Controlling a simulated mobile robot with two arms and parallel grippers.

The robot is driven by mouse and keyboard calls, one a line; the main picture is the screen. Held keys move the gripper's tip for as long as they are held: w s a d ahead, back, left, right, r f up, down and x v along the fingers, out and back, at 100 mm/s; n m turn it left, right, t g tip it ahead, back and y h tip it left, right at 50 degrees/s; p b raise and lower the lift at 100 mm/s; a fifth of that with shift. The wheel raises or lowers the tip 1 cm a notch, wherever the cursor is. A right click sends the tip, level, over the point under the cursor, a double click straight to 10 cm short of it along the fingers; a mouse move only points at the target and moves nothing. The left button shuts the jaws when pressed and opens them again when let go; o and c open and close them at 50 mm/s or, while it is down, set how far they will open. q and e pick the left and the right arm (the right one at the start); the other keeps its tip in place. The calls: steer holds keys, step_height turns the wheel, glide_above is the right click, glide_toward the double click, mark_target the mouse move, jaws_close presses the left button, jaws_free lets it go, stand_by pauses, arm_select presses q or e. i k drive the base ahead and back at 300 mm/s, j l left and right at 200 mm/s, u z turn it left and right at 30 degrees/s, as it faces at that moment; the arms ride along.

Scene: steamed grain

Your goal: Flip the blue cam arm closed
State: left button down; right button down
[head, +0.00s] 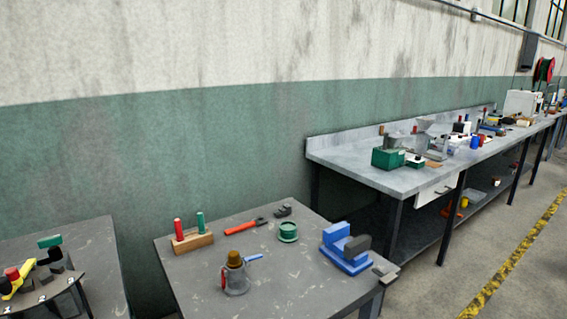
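A thin blue arm (254,258) sticks out to the right from the top of a small grey jar-like piece (236,280) with a brown knob and a red side part. It looks raised slightly above the table, but its exact tilt is too small to tell. The piece stands on the middle grey table (300,284), near its front. A larger blue fixture (343,245) with a grey block stands at that table's right side. I cannot tell for sure which blue part is the cam arm. Neither of my grippers shows in the head view.
The middle table also holds a wooden block (192,242) with red and green pegs, a red-handled tool (246,226) and a green round piece (288,231). A left table (95,246) holds yellow, red and black items. A long cluttered bench (352,170) stands right.

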mark_target(253, 258)
steer(key=l+u, duration=0.15)
steer(key=u, duration=0.35)
steer(key=l+u, duration=0.35)
steer(key=l, duration=0.55)
steer(key=l+u, duration=0.3)
steer(key=l, duration=1)
steer(key=k+l, duration=0.15)
steer(key=l, duration=0.8)
steer(key=k+u, duration=0.05)
